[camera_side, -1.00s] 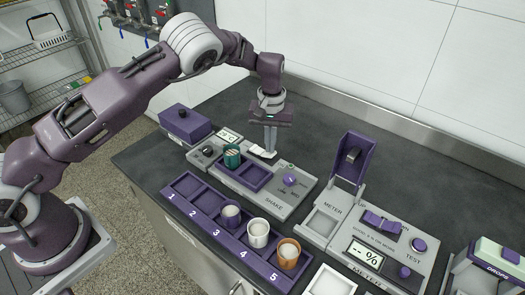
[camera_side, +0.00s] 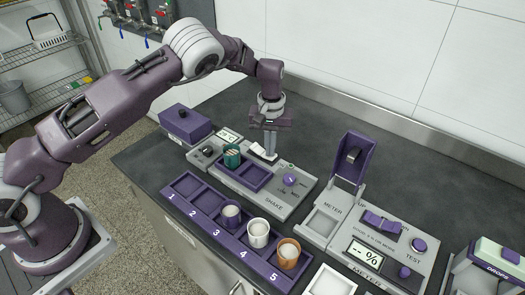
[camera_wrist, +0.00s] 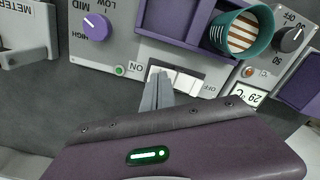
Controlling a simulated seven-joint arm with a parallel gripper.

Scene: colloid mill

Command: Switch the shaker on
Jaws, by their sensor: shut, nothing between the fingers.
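The shaker (camera_side: 285,205) is a grey box marked SHAKE, with a purple speed knob (camera_side: 290,180) and a purple holder. A teal cup (camera_side: 232,157) sits in the holder's left compartment; it also shows in the wrist view (camera_wrist: 243,32). The white rocker switch (camera_wrist: 187,82) lies between the labels ON and OFF at the shaker's back edge. My gripper (camera_wrist: 157,78) is shut and empty, with its fingertips over the ON end of the rocker. They look to be touching it or very close. A green lamp (camera_wrist: 119,70) is beside the ON label.
A purple rack (camera_side: 205,222) numbered 1 to 5 stands in front, with cups in its places 3 to 5. The meter (camera_side: 385,240) with its raised purple lid (camera_side: 352,160) is to the right. A purple box (camera_side: 186,122) stands at the left. The bench behind the shaker is clear.

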